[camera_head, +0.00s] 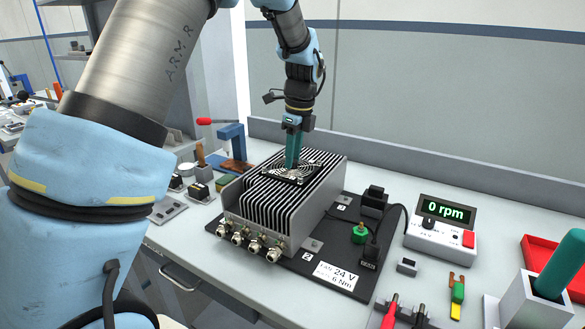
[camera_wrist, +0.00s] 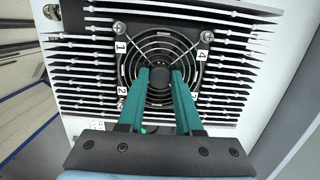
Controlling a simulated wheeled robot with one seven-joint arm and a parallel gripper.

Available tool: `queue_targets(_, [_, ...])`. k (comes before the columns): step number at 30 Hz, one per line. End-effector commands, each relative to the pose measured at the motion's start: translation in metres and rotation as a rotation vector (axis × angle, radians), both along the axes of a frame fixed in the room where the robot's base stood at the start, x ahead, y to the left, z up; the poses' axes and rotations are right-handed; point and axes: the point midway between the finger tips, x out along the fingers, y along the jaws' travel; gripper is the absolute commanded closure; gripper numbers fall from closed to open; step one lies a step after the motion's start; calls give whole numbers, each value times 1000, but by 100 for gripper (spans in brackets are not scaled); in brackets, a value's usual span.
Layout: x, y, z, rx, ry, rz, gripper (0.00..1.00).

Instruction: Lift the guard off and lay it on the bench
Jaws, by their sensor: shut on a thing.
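The fan guard (camera_wrist: 160,47), a round set of dark wire rings, sits over the square fan on top of the finned heatsink box (camera_head: 322,193). In the wrist view, screw heads show at the corners marked 1 (camera_wrist: 120,28) and 4 (camera_wrist: 206,37). The lower corners, by labels 2 and 3, are partly hidden by my fingers. My gripper (camera_wrist: 160,74) points down with its teal fingertips on either side of the guard's middle, shut on it. In the head view my gripper (camera_head: 292,164) is over the fan; whether the guard is raised at all I cannot tell.
The box stands on a black board (camera_head: 318,262) with a 24 V label and a green knob (camera_head: 359,233). A 0 rpm meter (camera_head: 441,228), a red tray (camera_head: 540,256) and a teal-handled tool in a holder (camera_head: 538,302) are at the right. Small parts lie left of the box.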

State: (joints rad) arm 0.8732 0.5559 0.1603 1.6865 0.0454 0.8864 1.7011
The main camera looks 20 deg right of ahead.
Motion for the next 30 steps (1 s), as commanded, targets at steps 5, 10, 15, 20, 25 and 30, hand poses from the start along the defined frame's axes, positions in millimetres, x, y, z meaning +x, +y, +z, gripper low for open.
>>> queue_targets(5, [0, 0, 0, 0, 0, 0, 100])
queue_targets(10, [0, 0, 0, -1, -1, 0, 100])
queue_targets(15, [1, -1, 7, -3, -3, 1, 100])
queue_targets(20, [1, -1, 32, -6, -4, 0, 100])
queue_targets(25, [1, -1, 66, -4, -5, 1, 100])
queue_targets(30, [1, -1, 90, -2, -2, 1, 100])
